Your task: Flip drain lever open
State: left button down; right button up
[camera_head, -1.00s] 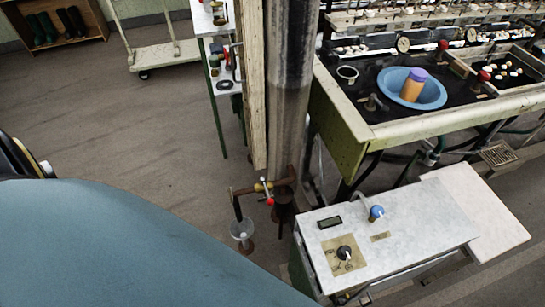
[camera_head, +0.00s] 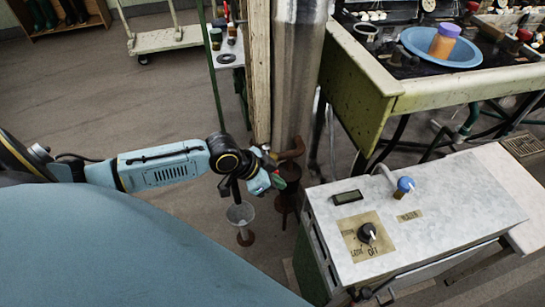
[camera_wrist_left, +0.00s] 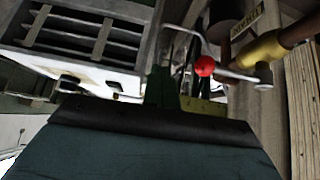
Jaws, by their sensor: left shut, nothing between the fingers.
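The drain lever (camera_wrist_left: 238,73) shows in the left wrist view as a metal bar with a red ball knob (camera_wrist_left: 205,66) at its end. It sits on a yellow valve body (camera_wrist_left: 262,51) on a rusty pipe. In the head view the valve is mostly hidden behind my left gripper (camera_head: 277,183), beside the dark post. My left gripper is shut and empty. In the left wrist view its dark green fingers (camera_wrist_left: 160,84) are just left of the red knob, with a small gap in the picture. My right gripper is not in view.
A control box with a pale top (camera_head: 335,215) stands to the right, with a black knob and blue-capped tap. A green-sided basin bench (camera_head: 350,90) stands behind it. The floor at left is open.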

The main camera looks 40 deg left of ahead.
pick_arm(q)
jog(key=w+a+r+b, duration=0.1)
jog(key=w+a+r, duration=0.3)
jog(key=a+r, duration=0.2)
jog(key=shift+a+r+t+b, duration=0.3)
jog(key=shift+a+r+t, duration=0.1)
jog(key=shift+a, duration=0.4)
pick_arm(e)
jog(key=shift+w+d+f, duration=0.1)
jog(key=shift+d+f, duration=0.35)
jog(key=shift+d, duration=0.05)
pick_arm(q)
jog(key=shift+f, duration=0.1)
